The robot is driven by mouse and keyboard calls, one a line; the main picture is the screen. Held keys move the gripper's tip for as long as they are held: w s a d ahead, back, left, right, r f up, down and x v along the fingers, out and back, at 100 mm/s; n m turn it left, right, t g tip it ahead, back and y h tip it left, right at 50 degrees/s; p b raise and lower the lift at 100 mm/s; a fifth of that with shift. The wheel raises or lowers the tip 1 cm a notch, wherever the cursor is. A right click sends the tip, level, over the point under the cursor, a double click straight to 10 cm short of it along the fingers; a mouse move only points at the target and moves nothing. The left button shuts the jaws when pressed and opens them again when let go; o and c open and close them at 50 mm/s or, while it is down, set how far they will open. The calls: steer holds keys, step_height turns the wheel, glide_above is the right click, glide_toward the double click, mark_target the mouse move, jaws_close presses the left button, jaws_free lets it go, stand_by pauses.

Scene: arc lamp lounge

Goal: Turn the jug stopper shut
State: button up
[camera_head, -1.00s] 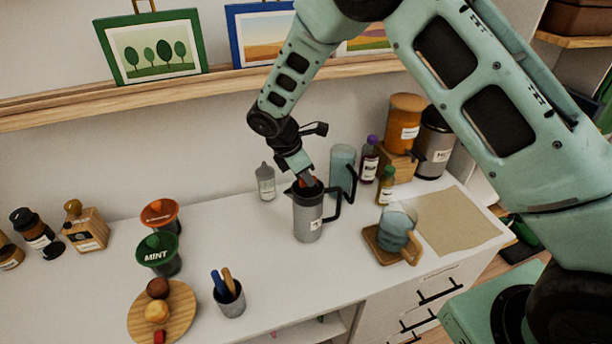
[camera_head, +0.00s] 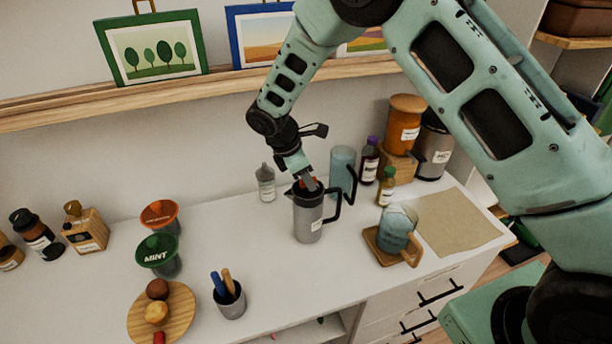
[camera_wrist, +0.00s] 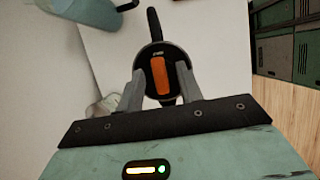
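The grey jug (camera_head: 307,218) stands upright on the white counter, with its black handle on the right in the head view. In the wrist view its round black stopper (camera_wrist: 144,68) carries an orange bar (camera_wrist: 160,76), which lies nearly in line with the black handle (camera_wrist: 155,25), slightly tilted. My gripper (camera_wrist: 161,80) is over the jug's top, with one grey finger on each side of the orange bar. Gaps show between the fingers and the bar, so it looks open. In the head view my gripper (camera_head: 308,183) partly hides the stopper.
A blue-grey pitcher (camera_head: 343,163) stands close behind the jug at right. A clear bottle (camera_head: 265,184) is behind at left. A cup with utensils (camera_head: 231,302) is at front left. Counter around the jug's front is clear.

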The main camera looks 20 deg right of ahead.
steer(key=b+v, duration=0.4)
steer(key=v, duration=1.3)
steer(key=shift+a+r, duration=0.15)
steer(key=s+a+m+y+b, duration=0.1)
steer(key=s+a+m+y, duration=0.25)
steer(key=s, duration=1.45)
steer(key=s+d+f+m, duration=0.2)
steer(key=s+m, duration=0.1)
steer(key=s, duration=0.5)
steer(key=s+d+f+m+y, duration=0.1)
steer(key=s+d+f+m, duration=0.1)
steer(key=s, duration=0.5)
steer(key=shift+s+d+f+m+b, duration=0.25)
steer(key=shift+s+f+m+b, duration=0.2)
steer(key=shift+f+m, duration=0.3)
